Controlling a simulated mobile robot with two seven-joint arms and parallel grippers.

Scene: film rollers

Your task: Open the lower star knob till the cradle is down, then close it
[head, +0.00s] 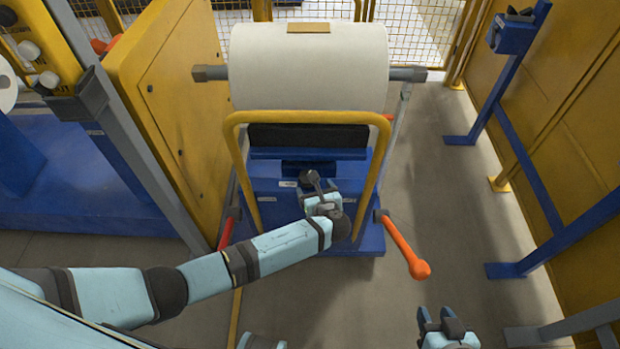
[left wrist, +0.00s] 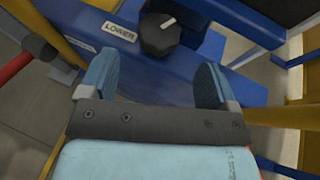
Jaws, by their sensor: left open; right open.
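The lower star knob (left wrist: 160,34) is dark, with a light pointer mark, next to a LOWER label (left wrist: 119,31) on the blue cart. My left gripper (left wrist: 154,75) is open, its fingers pointing at the knob, which lies beyond the fingertips and is not gripped. In the head view this gripper (head: 320,194) is at the cart front and partly covers the knob area. The black-padded cradle (head: 307,137) is under a large white roll (head: 308,72); I cannot tell whether they touch. My right gripper (head: 442,322) is open and empty at the bottom, away from the cart.
A yellow handle frame (head: 232,150) arches over the cart front (head: 350,205). An orange lever (head: 405,245) sticks out at right, a red one (head: 226,232) at left. A yellow cabinet (head: 175,90) stands left, blue rails (head: 525,170) right. The floor right of the cart is clear.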

